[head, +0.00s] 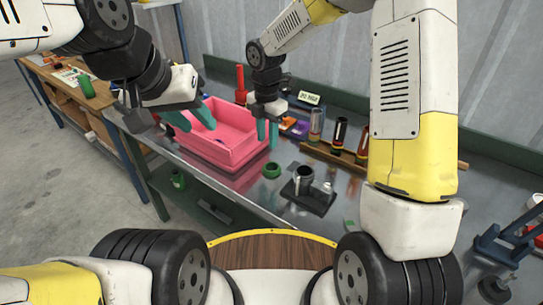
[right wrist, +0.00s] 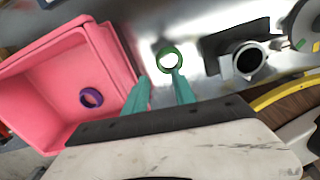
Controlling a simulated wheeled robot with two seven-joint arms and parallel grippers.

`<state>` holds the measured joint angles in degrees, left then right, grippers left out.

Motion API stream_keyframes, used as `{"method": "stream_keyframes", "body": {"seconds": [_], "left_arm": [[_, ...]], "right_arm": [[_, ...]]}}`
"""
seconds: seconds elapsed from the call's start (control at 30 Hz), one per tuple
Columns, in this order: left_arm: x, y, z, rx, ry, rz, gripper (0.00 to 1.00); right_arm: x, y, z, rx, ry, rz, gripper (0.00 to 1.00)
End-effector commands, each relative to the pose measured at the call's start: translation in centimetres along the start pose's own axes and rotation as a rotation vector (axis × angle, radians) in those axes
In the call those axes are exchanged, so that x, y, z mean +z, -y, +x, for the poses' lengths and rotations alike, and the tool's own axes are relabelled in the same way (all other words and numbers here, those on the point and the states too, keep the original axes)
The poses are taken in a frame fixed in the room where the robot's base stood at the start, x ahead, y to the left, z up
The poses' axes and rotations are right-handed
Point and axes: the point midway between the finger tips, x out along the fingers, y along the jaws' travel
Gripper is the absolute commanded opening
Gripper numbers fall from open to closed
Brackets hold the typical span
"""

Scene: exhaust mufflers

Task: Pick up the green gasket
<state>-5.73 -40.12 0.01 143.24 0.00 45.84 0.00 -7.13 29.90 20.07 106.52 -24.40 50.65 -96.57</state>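The green gasket (head: 272,170) is a ring lying flat on the metal bench, just in front of the pink bin. It also shows in the right wrist view (right wrist: 159,59), ahead of the fingers. My right gripper (head: 267,132) has teal fingers pointing down beside the bin's right end, behind and above the gasket. In the right wrist view (right wrist: 160,88) its fingers are apart with nothing between them, and one tip overlaps the ring's near edge in the picture. I cannot tell whether they touch. My left gripper (head: 191,118) is open and empty over the bin's left side.
The pink bin (head: 246,155) holds a purple ring (right wrist: 91,97). A dark fixture with an upright cylinder (head: 304,179) stands right of the gasket. A wooden rack (head: 345,158) with several cylinders is behind it. A green object (head: 178,180) sits low, beyond the bench's front edge.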

Motion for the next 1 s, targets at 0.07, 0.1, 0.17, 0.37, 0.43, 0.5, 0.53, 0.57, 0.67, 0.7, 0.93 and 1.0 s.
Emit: {"method": "stream_keyframes", "body": {"seconds": [0.07, 0.1, 0.17, 0.37, 0.43, 0.5, 0.53, 0.57, 0.67, 0.7, 0.93, 1.0], "left_arm": [[0.0, 0.0, 0.0, 0.000, 0.000, 0.000, 0.36], [0.0, 0.0, 0.0, 0.000, 0.000, 0.000, 0.36], [0.0, 0.0, 0.0, 0.000, 0.000, 0.000, 0.36], [0.0, 0.0, 0.0, 0.000, 0.000, 0.000, 0.36], [0.0, 0.0, 0.0, 0.000, 0.000, 0.000, 0.36], [0.0, 0.0, 0.0, 0.000, 0.000, 0.000, 0.36], [0.0, 0.0, 0.0, 0.000, 0.000, 0.000, 0.36], [0.0, 0.0, 0.0, 0.000, 0.000, 0.000, 0.36], [0.0, 0.0, 0.0, 0.000, 0.000, 0.000, 0.36], [0.0, 0.0, 0.0, 0.000, 0.000, 0.000, 0.36], [0.0, 0.0, 0.0, 0.000, 0.000, 0.000, 0.36], [0.0, 0.0, 0.0, 0.000, 0.000, 0.000, 0.36]], "right_arm": [[-0.2, -0.6, 1.0, -0.009, -0.010, -0.058, 0.32], [-0.3, -0.8, 1.3, -0.011, -0.012, -0.080, 0.32], [-0.4, -1.0, 1.7, -0.013, -0.015, -0.098, 0.32], [-0.5, -1.0, 3.7, -0.016, -0.017, -0.110, 0.32], [-0.5, -0.9, 4.4, -0.015, -0.017, -0.110, 0.32], [-0.4, -0.9, 5.2, -0.015, -0.017, -0.109, 0.32], [-0.4, -0.8, 5.7, -0.016, -0.017, -0.108, 0.32], [-0.4, -0.7, 6.1, -0.017, -0.017, -0.108, 0.32], [-0.3, -0.5, 7.7, -0.017, -0.018, -0.108, 0.32], [-0.3, -0.5, 8.3, -0.016, -0.017, -0.108, 0.32], [-0.3, -0.6, 9.5, -0.013, -0.015, -0.107, 0.32], [-0.3, -0.6, 9.5, -0.013, -0.015, -0.106, 0.32]]}}
